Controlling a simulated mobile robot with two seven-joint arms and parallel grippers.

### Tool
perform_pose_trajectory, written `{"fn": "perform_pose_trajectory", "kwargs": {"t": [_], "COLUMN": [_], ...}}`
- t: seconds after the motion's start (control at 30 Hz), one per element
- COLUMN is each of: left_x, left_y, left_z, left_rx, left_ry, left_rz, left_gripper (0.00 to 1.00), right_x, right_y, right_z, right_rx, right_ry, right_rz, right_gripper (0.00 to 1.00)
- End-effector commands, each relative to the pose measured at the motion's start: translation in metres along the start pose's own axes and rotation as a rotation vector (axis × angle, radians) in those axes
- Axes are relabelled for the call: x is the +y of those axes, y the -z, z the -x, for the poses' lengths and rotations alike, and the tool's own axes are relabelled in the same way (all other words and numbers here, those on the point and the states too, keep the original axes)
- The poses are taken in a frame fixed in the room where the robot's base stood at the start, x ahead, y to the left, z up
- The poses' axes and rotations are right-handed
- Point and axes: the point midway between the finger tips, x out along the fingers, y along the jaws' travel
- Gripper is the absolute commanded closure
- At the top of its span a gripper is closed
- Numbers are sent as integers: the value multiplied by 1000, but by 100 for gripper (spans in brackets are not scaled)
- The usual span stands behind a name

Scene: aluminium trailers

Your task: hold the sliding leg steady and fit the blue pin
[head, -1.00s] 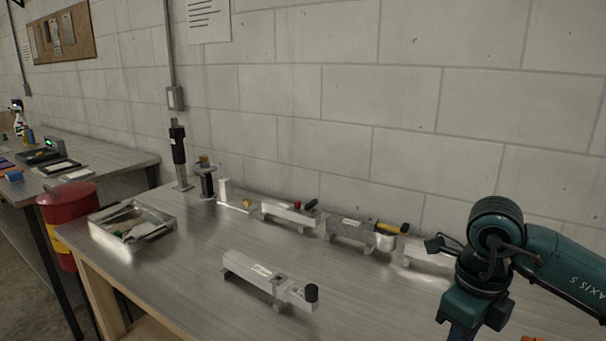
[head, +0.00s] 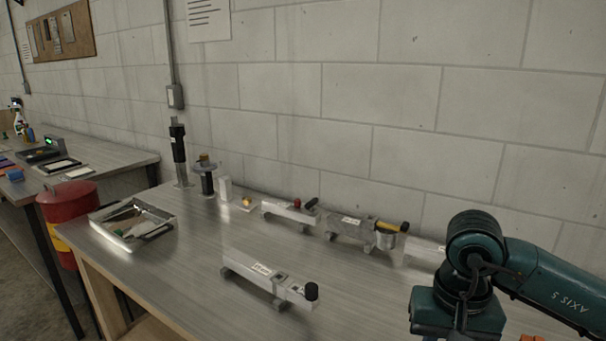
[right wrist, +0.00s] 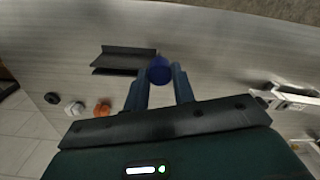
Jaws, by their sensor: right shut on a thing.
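The sliding leg (head: 298,293) is the thin tube with a black knob that comes out of a square aluminium tube (head: 252,268) on the bench. In the right wrist view a blurred metal piece (right wrist: 290,97) at the right edge may be this assembly. My right gripper (right wrist: 160,80) is shut on the blue pin (right wrist: 159,70), whose round blue end shows between the fingers. The gripper is over the bench, apart from the leg. In the head view only my right arm shows, at the right; its gripper is out of frame. My left gripper is in neither view.
Similar tube assemblies (head: 345,229) stand in a row along the wall. A metal tray (head: 103,233) with tools is at the left. A black angle piece (right wrist: 120,53) and an orange nut (right wrist: 102,107) lie on the bench. The bench around the leg is clear.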

Motion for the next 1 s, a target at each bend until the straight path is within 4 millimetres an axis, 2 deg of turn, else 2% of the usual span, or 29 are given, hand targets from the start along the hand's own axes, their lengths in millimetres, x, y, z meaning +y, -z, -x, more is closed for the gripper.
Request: {"fn": "perform_pose_trajectory", "kwargs": {"t": [0.1,0.2,0.57,0.7,0.8,1.0], "left_x": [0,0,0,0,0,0], "left_y": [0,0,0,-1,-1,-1], "left_z": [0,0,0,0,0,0], "left_rx": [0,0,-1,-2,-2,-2], "left_ry": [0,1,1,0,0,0], "left_rz": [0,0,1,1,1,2], "left_gripper": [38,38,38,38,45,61], "right_x": [-2,-3,-3,-2,-1,-2], "right_y": [-2,-2,-3,-6,-8,-8], "right_z": [-1,-1,-2,-31,-46,-49], "right_rx": [0,0,-1,-5,-2,0], "right_ry": [1,1,1,-2,-1,1], "right_rz": [143,210,238,236,236,237], "right_gripper": [96,96,96,96,96,96]}}
